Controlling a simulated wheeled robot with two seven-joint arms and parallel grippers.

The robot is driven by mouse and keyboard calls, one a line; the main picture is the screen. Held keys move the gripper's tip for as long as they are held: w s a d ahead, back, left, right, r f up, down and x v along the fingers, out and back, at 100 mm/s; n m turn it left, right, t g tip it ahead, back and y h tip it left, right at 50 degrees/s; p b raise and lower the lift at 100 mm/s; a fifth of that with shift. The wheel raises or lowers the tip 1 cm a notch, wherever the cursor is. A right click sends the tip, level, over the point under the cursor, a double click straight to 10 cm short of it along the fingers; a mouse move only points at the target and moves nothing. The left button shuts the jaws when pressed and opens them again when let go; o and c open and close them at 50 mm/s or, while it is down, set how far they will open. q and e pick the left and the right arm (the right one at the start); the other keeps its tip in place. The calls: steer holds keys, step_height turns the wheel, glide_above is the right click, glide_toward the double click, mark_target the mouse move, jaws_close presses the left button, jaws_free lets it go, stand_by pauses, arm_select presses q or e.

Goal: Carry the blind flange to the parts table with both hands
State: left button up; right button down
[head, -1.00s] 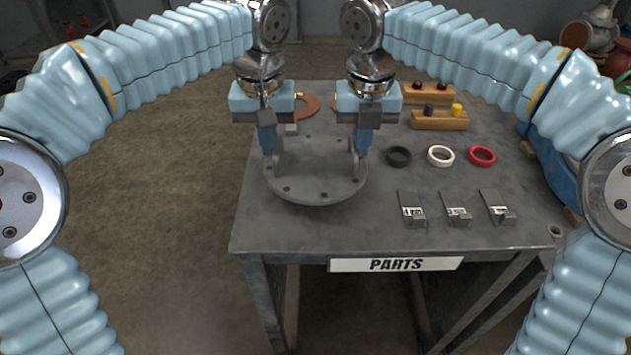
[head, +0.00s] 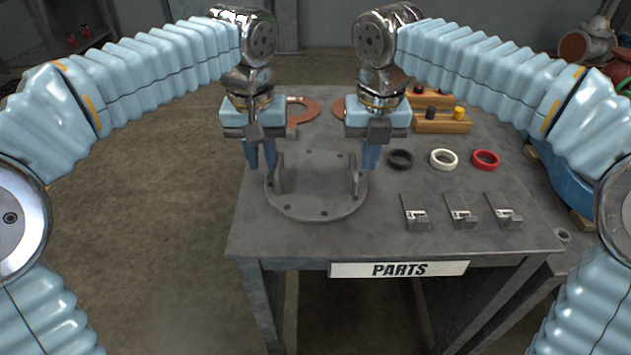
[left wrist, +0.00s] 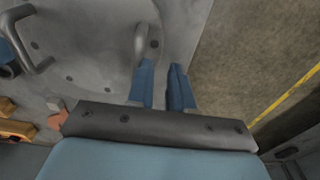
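The blind flange (head: 316,202), a grey disc with bolt holes and two upright handles, lies flat on the left part of the parts table (head: 300,238). It also shows in the left wrist view (left wrist: 95,45). My left gripper (head: 263,168) is just left of the left handle (head: 278,174); its two blue fingers stand apart with nothing seen between them in the left wrist view (left wrist: 163,85). My right gripper (head: 370,165) is just right of the right handle (head: 354,176), its fingers beside it and apparently empty.
Black (head: 400,160), white (head: 444,160) and red (head: 486,160) rings lie right of the flange, with small metal brackets (head: 461,212) in front. A wooden block with knobs (head: 442,124) and copper-coloured discs (head: 302,108) are behind. The table's front left is bare.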

arm_select(q)
steer(key=shift+f, duration=0.1)
arm_select(e)
steer(key=c, duration=1.4)
jaws_free()
steer(key=shift+d, duration=0.15)
steer(key=shift+c, duration=0.2)
arm_select(q)
step_height(320, 180, up, 12)
steer(key=shift+s, duration=0.4)
arm_select(e)
step_height(320, 180, up, 12)
steer(key=shift+s, duration=0.35)
steer(key=shift+f, duration=0.1)
